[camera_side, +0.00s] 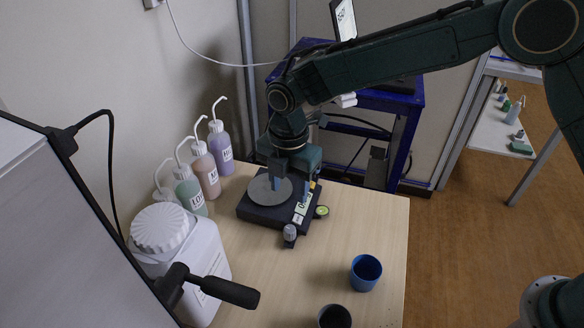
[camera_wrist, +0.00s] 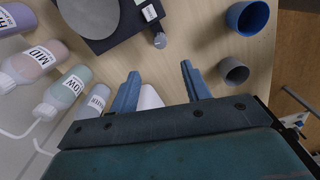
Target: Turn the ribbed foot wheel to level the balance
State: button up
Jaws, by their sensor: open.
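The balance has a dark base (camera_side: 258,213) and a round grey pan (camera_side: 268,190); its base (camera_wrist: 122,32) and pan (camera_wrist: 90,14) are cut off at the top of the wrist view. The grey foot wheel (camera_side: 290,235) stands out from the base's front corner. It also shows in the wrist view (camera_wrist: 160,41), beyond the fingertips. A round yellow-green piece (camera_side: 322,212), perhaps a bubble level, sits at the base's right side. My gripper (camera_side: 291,192) is open with blue fingers, over the balance in the side view. In the wrist view my gripper (camera_wrist: 159,70) holds nothing, apart from the wheel.
Labelled wash bottles (camera_side: 206,170) line the wall. A white canister (camera_side: 205,250) and a black handle (camera_side: 230,292) stand front left. A blue cup (camera_side: 365,272) and a dark-filled cup (camera_side: 334,317) stand front right. Wood between the balance and cups is clear.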

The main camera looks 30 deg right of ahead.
aim_at(290, 229)
notch_tip(290, 229, down, 13)
jog(key=shift+f, duration=0.15)
dwell(0.5)
jog(key=c, duration=1)
